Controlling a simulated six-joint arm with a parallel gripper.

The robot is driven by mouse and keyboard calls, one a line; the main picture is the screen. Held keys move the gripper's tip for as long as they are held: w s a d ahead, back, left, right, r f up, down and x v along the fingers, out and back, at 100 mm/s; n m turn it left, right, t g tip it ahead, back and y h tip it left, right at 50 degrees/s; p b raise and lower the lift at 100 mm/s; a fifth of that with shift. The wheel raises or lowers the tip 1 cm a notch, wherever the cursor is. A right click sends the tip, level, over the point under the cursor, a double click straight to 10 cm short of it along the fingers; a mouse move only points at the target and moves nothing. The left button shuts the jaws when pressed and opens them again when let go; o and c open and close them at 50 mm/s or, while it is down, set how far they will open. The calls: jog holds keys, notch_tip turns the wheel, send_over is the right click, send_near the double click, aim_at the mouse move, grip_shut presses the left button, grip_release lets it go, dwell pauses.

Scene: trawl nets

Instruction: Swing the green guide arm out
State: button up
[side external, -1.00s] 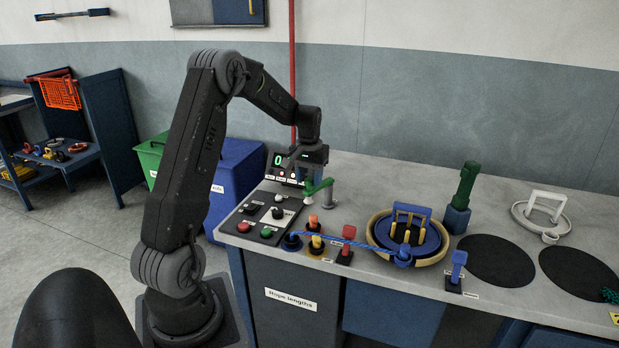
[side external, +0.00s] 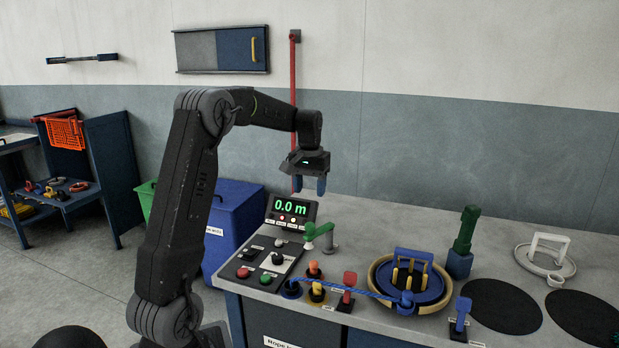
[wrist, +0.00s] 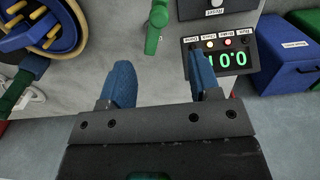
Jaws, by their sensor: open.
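In the wrist view the green guide arm (wrist: 155,28) shows at the top centre, ahead of my fingers. My gripper (side external: 309,186) hangs above and a little behind the guide arm, fingers pointing down, clear of it. In the wrist view the two blue fingers of my gripper (wrist: 161,72) are spread with nothing between them.
The display (side external: 291,209) reads 0.0 m. A blue rope (side external: 350,291) runs past coloured pegs to a blue and yellow reel (side external: 410,283). The bench behind the reel is clear.

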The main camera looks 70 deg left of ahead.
jog(key=shift+r, duration=1.55)
